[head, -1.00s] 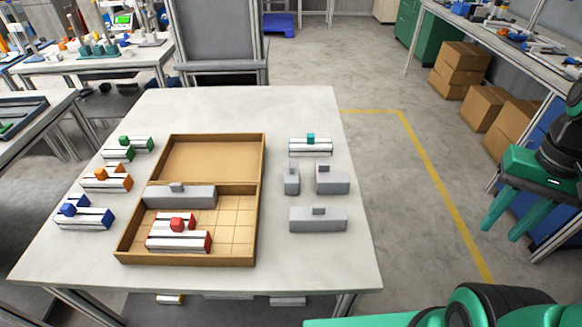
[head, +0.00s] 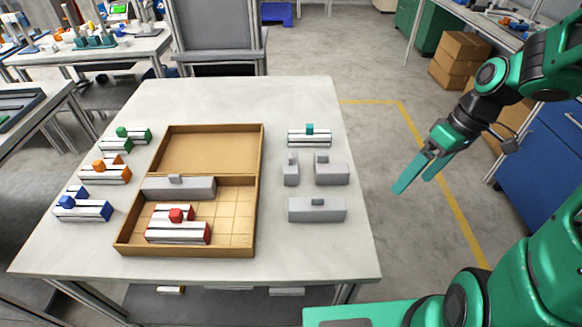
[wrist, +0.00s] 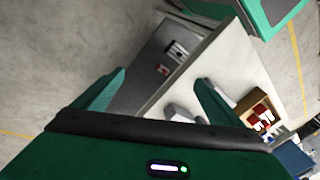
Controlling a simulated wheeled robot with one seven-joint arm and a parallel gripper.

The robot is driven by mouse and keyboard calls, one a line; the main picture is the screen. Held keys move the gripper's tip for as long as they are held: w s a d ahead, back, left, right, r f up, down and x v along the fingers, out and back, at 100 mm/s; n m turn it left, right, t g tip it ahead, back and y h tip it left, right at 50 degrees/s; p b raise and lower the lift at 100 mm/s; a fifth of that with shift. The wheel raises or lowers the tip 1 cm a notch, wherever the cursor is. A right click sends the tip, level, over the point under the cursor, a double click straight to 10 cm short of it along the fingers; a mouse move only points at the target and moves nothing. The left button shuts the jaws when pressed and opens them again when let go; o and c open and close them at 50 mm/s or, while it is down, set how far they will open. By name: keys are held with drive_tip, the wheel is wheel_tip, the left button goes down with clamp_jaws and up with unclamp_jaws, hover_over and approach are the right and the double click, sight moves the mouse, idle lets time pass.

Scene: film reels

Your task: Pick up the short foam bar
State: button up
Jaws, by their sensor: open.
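Three grey foam bars with small knobs on top lie on the right side of the table. The shortest-looking one (head: 291,170) stands left of a medium bar (head: 332,173), with a narrow gap between them. A longer bar (head: 317,210) lies in front of both. My gripper (head: 416,183) is open and empty, in the air beyond the table's right edge, to the right of the bars. In the wrist view my open fingers (wrist: 158,88) show apart, with grey shapes on the table partly hidden behind the gripper body; I cannot tell which bars they are.
A wooden tray (head: 262,150) on the table (head: 290,95) holds a long grey bar (head: 178,188) and red-ended pieces (head: 178,233). A teal-knobbed piece (head: 309,138) lies behind the short bars. Green, orange and blue pieces line the left side. The table between tray and bars is clear.

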sight(297, 162)
drive_tip(key=w+a+f+n+y, duration=0.1)
drive_tip(key=w+a+n, duration=0.1)
drive_tip(key=a, duration=0.1)
drive_tip(key=w+a+f+n+y, duration=0.1)
drive_tip(key=w+a+n+y, duration=0.1)
drive_tip(key=w+a, duration=0.1)
drive_tip(key=w+a+f+n+y, duration=0.1)
drive_tip(key=w+a+n, duration=0.1)
drive_tip(key=a+n, duration=0.1)
drive_tip(key=shift+w+a+f+y, duration=0.2)
drive_tip(key=shift+a+f+y, duration=0.05)
drive_tip(key=shift+a+y, duration=0.2)
drive_tip(key=w+a+n+y, duration=0.1)
drive_tip(key=a, duration=0.1)
drive_tip(key=w+a+r+n+y, duration=0.1)
drive_tip(key=w+a+n+y, duration=0.1)
drive_tip(key=w+a+r+n+y, duration=0.1)
drive_tip(key=a+n+y, duration=0.1)
drive_tip(key=a, duration=0.1)
drive_tip(key=shift+w, duration=0.3)
drive_tip(key=x, duration=1)
drive_tip(key=shift+w+a+r, duration=0.25)
drive_tip(key=shift+a, duration=0.15)
drive_tip(key=shift+c, duration=0.3)
drive_tip(key=c, duration=1.1)
